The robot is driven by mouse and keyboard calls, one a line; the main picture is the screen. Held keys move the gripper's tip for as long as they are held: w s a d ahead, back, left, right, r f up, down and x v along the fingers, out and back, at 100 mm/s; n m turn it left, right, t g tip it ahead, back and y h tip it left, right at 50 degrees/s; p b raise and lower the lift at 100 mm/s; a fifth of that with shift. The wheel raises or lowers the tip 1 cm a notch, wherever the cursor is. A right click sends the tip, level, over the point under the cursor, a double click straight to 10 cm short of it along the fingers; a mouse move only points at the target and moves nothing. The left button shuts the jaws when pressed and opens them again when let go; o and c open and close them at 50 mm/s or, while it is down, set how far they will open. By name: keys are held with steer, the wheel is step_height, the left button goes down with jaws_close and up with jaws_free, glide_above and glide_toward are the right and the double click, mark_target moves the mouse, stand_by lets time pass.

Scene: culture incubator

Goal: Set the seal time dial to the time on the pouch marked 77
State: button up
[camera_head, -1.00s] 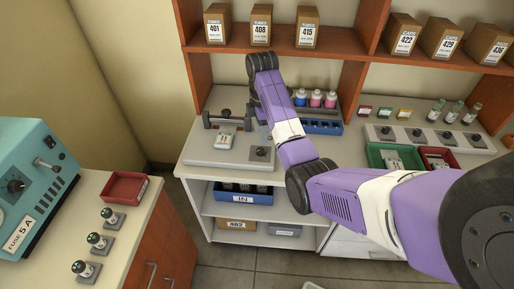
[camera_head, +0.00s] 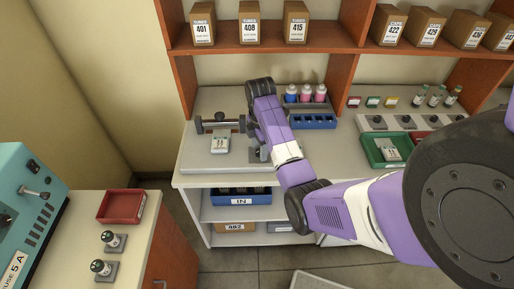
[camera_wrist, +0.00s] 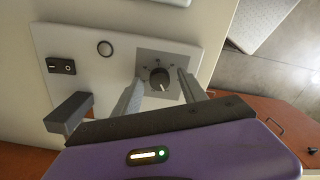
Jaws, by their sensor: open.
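The sealer (camera_head: 200,162) is a pale flat machine on the counter with a dark bar at its back; its panel also shows in the wrist view (camera_wrist: 80,42). The seal time dial is a dark round knob (camera_wrist: 160,78) with a light pointer mark on a grey square plate (camera_wrist: 148,60). My gripper (camera_wrist: 159,80) is open, with one finger on each side of the knob; I cannot tell whether they touch it. In the head view my arm partly hides the dial (camera_head: 256,156). A small pouch (camera_head: 220,143) lies on the sealer; its print is too small to read.
A blue rack (camera_head: 312,122) with bottles behind it stands right of my wrist. A green tray (camera_head: 385,150) is further right. A black rocker switch (camera_wrist: 61,66) and a round button (camera_wrist: 105,48) sit beside the dial. Labelled boxes (camera_head: 249,24) stand on the shelf above.

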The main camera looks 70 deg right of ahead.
steer(key=shift+c, duration=0.4)
jaws_close()
steer(key=m, duration=0.4)
steer(key=shift+w, duration=0.1)
steer(key=m, duration=1.5)
steer(key=shift+m, duration=0.3)
